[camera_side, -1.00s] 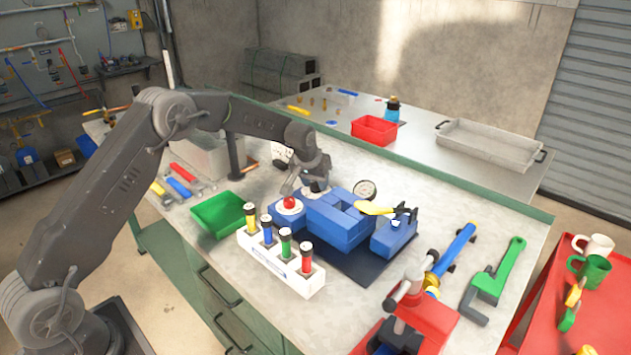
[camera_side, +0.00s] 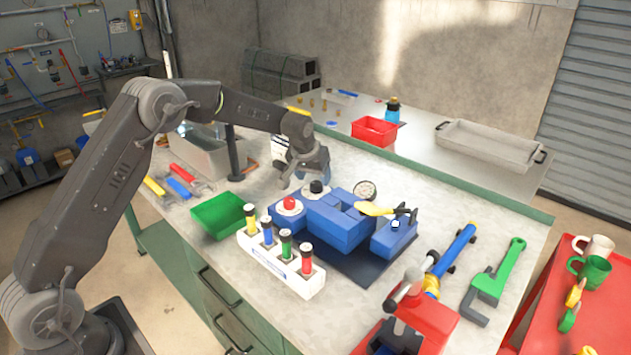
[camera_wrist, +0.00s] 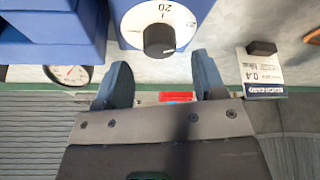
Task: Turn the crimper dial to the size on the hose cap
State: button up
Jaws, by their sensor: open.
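The blue crimper (camera_side: 340,225) stands on a dark mat on the bench. Its dial is a black knob (camera_side: 316,187) on a white disc, behind a red button (camera_side: 290,203). In the wrist view the black knob (camera_wrist: 159,40) sits on the white dial plate (camera_wrist: 135,22), where an upside-down 20 shows beside a mark. My gripper (camera_side: 300,180) is open and empty, raised just behind and above the knob. In the wrist view my gripper (camera_wrist: 163,82) has its fingers apart, with the knob ahead of them. I cannot read a size on any hose cap.
A white rack (camera_side: 285,268) of coloured tubes stands in front of the crimper, beside a green tray (camera_side: 222,214). A round gauge (camera_side: 365,190) is behind the crimper. A card (camera_wrist: 262,72) reading 0.4 shows in the wrist view. A red vise (camera_side: 425,315) stands front right.

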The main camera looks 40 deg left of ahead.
jog(key=v, duration=1)
jog(key=shift+r, duration=0.3)
jog(key=shift+s, duration=0.15)
jog(key=s+d+r+m, duration=0.1)
jog(key=s+d+r, duration=0.2)
jog(key=s+r, duration=0.35)
jog(key=s+d+r+m, duration=0.1)
jog(key=s+d+r, duration=0.2)
jog(key=s, duration=0.7)
jog(key=s+d+f+m, duration=0.1)
jog(key=s+d, duration=0.1)
jog(key=s, duration=0.7)
jog(key=s+d+f+t+h, duration=0.1)
jog(key=s+d+f, duration=0.1)
jog(key=s, duration=0.8)
jog(key=shift+s+f+m, duration=0.2)
jog(key=shift+s+m, duration=0.15)
jog(key=shift+m, duration=0.05)
